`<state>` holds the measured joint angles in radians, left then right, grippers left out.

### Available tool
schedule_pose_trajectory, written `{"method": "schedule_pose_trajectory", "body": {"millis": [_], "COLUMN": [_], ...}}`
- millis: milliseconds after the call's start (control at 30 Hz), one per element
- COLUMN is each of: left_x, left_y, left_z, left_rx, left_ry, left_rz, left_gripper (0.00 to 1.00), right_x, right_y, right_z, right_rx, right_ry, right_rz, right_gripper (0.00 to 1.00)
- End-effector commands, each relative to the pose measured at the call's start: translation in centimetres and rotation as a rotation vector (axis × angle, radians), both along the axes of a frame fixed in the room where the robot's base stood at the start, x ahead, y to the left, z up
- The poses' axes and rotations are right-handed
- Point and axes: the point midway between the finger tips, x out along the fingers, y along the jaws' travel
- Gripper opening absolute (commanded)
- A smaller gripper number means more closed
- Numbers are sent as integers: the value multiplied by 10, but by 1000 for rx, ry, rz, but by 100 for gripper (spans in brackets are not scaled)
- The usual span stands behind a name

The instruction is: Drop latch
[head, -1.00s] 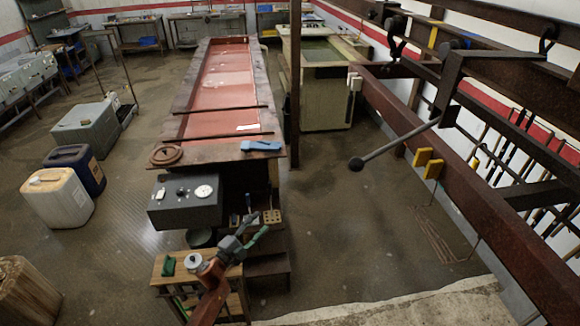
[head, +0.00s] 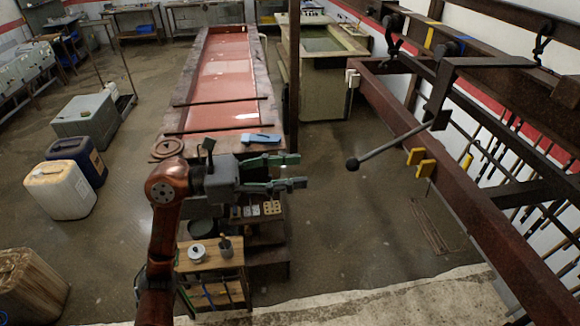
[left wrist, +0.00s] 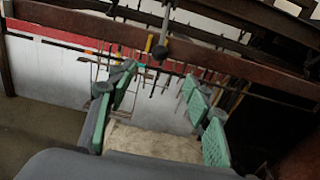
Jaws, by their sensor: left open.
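The latch lever is a grey rod (head: 395,140) with a dark ball knob (head: 352,164) at its lower end, slanting down to the left from a dark bracket (head: 442,90) on the rail. My left gripper (head: 300,171) is open and empty, its two green-padded fingers pointing right at the knob, with a clear gap between them. In the left wrist view, the knob (left wrist: 160,51) hangs beyond and slightly above the open fingers (left wrist: 160,76). My right gripper is not in view.
A long brown beam (head: 470,190) with yellow blocks (head: 421,161) runs diagonally below the rail. A long red-lined trough (head: 225,85) lies behind my left gripper. A small wooden cart (head: 210,257) stands below it. The floor under the knob is open.

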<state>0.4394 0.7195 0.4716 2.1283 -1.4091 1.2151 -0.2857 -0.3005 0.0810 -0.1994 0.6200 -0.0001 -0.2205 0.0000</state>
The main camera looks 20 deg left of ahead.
Motion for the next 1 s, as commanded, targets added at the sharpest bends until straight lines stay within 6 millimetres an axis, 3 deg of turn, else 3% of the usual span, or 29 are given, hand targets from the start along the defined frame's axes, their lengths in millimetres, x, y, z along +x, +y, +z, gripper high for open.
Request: {"method": "schedule_pose_trajectory", "body": {"millis": [167, 600, 1000], "left_x": [6, 43, 72], "left_y": [-13, -67, -108], "left_z": [2, 3, 1], "left_rx": [9, 3, 5], "left_ry": [-7, -5, -4], "left_rz": [1, -2, 0], "left_gripper": [46, 46, 46], "right_x": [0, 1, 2], "right_y": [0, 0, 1], "right_z": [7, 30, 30], "right_rx": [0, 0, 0], "right_ry": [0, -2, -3], "right_rz": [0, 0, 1], "right_gripper": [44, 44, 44]}}
